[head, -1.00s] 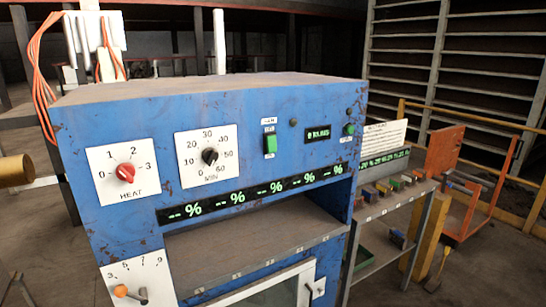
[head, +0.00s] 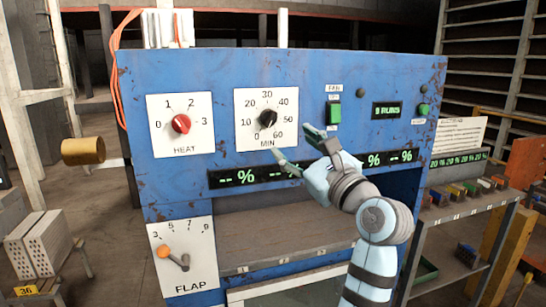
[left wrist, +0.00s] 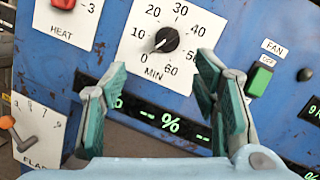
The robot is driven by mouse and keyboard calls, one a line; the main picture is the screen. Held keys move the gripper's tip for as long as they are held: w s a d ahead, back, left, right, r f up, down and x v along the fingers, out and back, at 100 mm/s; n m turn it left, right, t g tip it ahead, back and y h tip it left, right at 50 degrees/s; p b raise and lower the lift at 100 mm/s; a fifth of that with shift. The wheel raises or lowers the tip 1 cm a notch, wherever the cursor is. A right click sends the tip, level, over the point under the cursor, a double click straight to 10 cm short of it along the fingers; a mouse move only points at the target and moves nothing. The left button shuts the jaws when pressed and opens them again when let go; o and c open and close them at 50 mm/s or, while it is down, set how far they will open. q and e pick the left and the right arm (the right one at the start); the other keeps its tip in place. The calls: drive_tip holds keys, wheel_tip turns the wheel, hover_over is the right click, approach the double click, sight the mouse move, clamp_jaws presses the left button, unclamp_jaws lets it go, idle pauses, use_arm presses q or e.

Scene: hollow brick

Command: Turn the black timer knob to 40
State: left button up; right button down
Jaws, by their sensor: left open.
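The black timer knob (head: 267,118) sits in the middle of a white dial plate (head: 285,97) marked 0 to 60 and MIN, on the blue machine. In the left wrist view the knob (left wrist: 167,39) has a white mark pointing to its lower left, near the 0. My left gripper (head: 292,142) is open and empty, in front of the panel at the lower right of the knob. In the left wrist view its fingers (left wrist: 162,63) stand apart, with the knob beyond and between their tips. No contact shows. My right gripper is out of view.
A red HEAT knob (head: 181,124) is left of the timer, and a green FAN switch (head: 333,113) is right of it. A percent display strip (head: 232,178) runs below. An orange FLAP lever (head: 164,251) is at the lower left.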

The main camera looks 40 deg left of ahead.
sight(271, 119)
use_arm(q)
drive_tip(key=s+d+r+n+t+h, duration=0.2)
drive_tip(key=s+r+n+h, duration=0.1)
drive_tip(key=s+n+h, duration=0.15)
drive_tip(key=shift+n+y, duration=0.25)
drive_tip(key=p+x, duration=1.3)
drive_tip(key=x, duration=0.2)
drive_tip(key=shift+w+r+p, duration=0.2)
drive_tip(key=shift+w+p, duration=0.15)
drive_tip(key=shift+w, duration=0.1)
drive_tip(key=shift+s+d+r, duration=0.15)
drive_tip(key=shift+d, duration=0.15)
drive_tip(key=shift+c, duration=0.6)
drive_tip(key=shift+a, duration=0.1)
drive_tip(key=c, duration=1)
drive_tip(key=shift+c, duration=0.2)
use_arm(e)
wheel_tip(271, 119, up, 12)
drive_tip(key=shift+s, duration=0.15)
